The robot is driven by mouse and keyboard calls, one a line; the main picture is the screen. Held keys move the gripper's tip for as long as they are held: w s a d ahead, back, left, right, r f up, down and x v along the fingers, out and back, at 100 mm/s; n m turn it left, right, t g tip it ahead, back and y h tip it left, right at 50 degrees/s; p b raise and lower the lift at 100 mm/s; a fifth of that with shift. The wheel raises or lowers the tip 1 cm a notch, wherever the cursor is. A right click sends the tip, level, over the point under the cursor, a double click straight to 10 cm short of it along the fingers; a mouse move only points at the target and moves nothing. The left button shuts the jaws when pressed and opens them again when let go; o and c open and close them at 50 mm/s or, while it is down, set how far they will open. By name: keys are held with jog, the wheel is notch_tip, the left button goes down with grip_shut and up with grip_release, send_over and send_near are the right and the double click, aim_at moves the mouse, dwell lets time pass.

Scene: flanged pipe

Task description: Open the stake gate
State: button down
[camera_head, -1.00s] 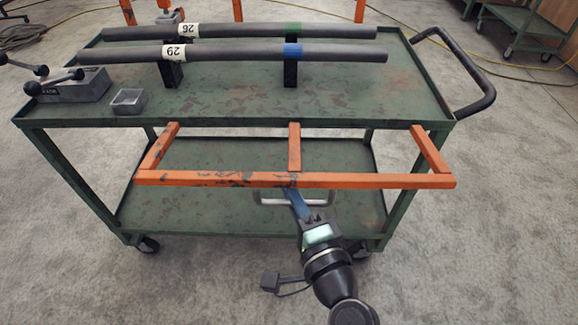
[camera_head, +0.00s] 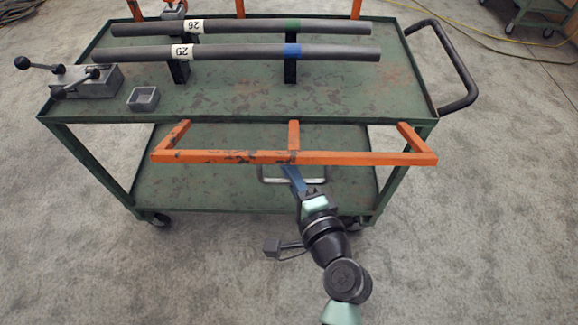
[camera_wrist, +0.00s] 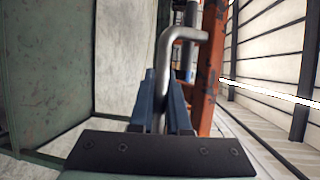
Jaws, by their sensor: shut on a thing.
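The orange stake gate (camera_head: 345,158) shows on the near side of the green cart (camera_head: 230,118). Its posts lean outward from the cart's near edge, with the long rail toward me. A bent silver handle (camera_head: 316,180) shows just under the rail. My gripper (camera_head: 292,172) reaches it from below right. In the wrist view, the blue fingers (camera_wrist: 162,100) are shut on the handle's rod (camera_wrist: 166,58), and its bent end rises above them. An orange bar of the gate (camera_wrist: 211,62) stands just right of the fingers.
Two grey pipes (camera_head: 235,53) lie on black supports on the cart's top. A lever box (camera_head: 90,82) and a small grey tray (camera_head: 143,98) sit at the left. A black push handle (camera_head: 463,70) juts out right. Grey floor (camera_head: 500,230) is open around the cart.

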jog(key=shift+r, duration=0.2)
jog(key=c, duration=0.9)
grip_release()
jog(key=v, duration=1.3)
jog(key=shift+f+p, duration=0.15)
jog(key=shift+p, duration=0.25)
